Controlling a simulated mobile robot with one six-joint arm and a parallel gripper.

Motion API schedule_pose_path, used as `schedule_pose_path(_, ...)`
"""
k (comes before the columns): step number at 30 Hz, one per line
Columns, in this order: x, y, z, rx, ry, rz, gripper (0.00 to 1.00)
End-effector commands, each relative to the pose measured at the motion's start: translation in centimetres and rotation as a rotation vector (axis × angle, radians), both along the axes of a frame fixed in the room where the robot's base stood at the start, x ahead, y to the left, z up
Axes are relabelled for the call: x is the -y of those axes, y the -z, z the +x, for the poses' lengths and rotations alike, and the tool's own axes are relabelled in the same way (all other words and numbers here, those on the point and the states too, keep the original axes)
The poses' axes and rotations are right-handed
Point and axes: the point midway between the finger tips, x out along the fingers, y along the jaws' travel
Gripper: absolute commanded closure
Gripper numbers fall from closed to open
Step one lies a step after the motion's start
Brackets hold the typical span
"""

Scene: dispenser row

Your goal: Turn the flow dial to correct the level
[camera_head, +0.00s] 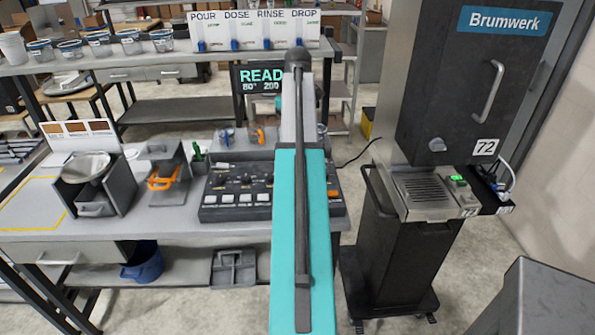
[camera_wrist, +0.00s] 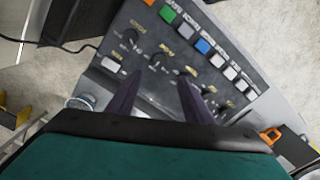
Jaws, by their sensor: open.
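A dark control panel (camera_head: 236,212) lies on the bench, partly hidden by my arm in the head view. The wrist view shows its sloped face (camera_wrist: 205,20) close up, with a row of coloured and pale buttons and several black dials. One dial (camera_wrist: 132,37) is left of my fingers' gap, another (camera_wrist: 155,63) is in front of it. The labels are too blurred to tell surely which is the flow dial. My gripper (camera_wrist: 160,78) is over the panel, its two dark fingers apart, with nothing seen between them. Contact with a dial cannot be told. My arm hides the gripper in the head view.
A display (camera_head: 262,77) behind the panel reads "READ", partly covered by my arm. A Brumwerk machine (camera_head: 455,100) stands right. An orange-handled holder (camera_head: 170,165) and a grey bin (camera_head: 98,195) stand left. Cups (camera_head: 130,42) line the rear shelf.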

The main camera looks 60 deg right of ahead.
Motion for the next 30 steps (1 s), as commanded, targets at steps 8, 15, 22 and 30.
schedule_pose_path(8, -0.1, 2.4, -0.1, 0.0, 0.0, 0.001, 0.54)
schedule_pose_path(15, -0.1, 5.0, -0.1, -0.001, 0.0, 0.002, 0.54)
schedule_pose_path(22, -0.1, 7.3, -0.1, -0.001, 0.0, 0.002, 0.54)
schedule_pose_path(30, -0.1, 10.1, -0.1, -0.001, 0.0, 0.002, 0.54)
